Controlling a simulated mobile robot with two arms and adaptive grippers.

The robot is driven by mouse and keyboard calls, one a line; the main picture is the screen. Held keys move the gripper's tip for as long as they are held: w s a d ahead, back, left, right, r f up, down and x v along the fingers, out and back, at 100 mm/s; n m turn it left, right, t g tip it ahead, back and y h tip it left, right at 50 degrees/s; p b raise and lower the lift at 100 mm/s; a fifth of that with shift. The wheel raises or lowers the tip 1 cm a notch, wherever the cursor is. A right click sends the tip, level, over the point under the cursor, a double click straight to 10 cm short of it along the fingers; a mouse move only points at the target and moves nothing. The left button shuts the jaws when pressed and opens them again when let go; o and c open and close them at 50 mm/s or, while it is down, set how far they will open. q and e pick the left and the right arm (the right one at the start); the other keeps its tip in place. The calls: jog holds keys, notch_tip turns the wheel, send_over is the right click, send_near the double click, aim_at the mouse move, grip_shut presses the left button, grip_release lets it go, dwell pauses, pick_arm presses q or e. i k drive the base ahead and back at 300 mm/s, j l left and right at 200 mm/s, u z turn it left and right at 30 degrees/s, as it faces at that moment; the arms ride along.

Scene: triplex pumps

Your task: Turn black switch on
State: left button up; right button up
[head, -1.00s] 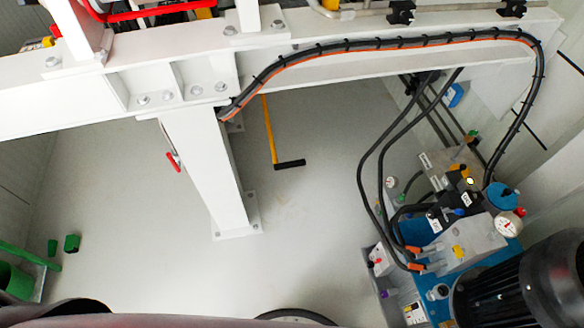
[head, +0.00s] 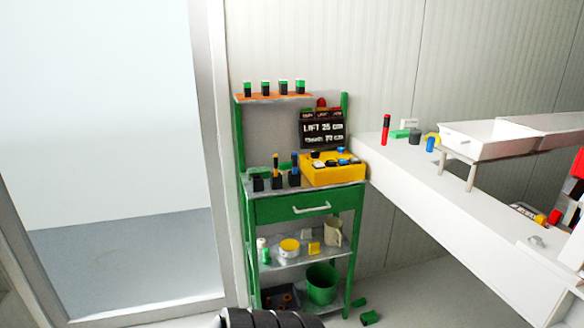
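I cannot single out a black switch for sure in the head view. A yellow box (head: 330,175) with small black and blue parts on its top stands on the green workbench (head: 302,208), left of the white beam. The parts are too small to tell whether any is a switch or how it is set. A black sign (head: 322,130) with white lettering stands behind the box.
Several black-and-green items line the orange upper shelf (head: 273,97). A green bucket (head: 321,284) stands on the bottom shelf. The white beam (head: 455,235) runs along the right. A glass door (head: 110,150) is at left. Small green pieces (head: 371,318) lie on the floor.

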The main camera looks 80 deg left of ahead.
aim_at(315, 155)
jog(key=u, duration=2.3)
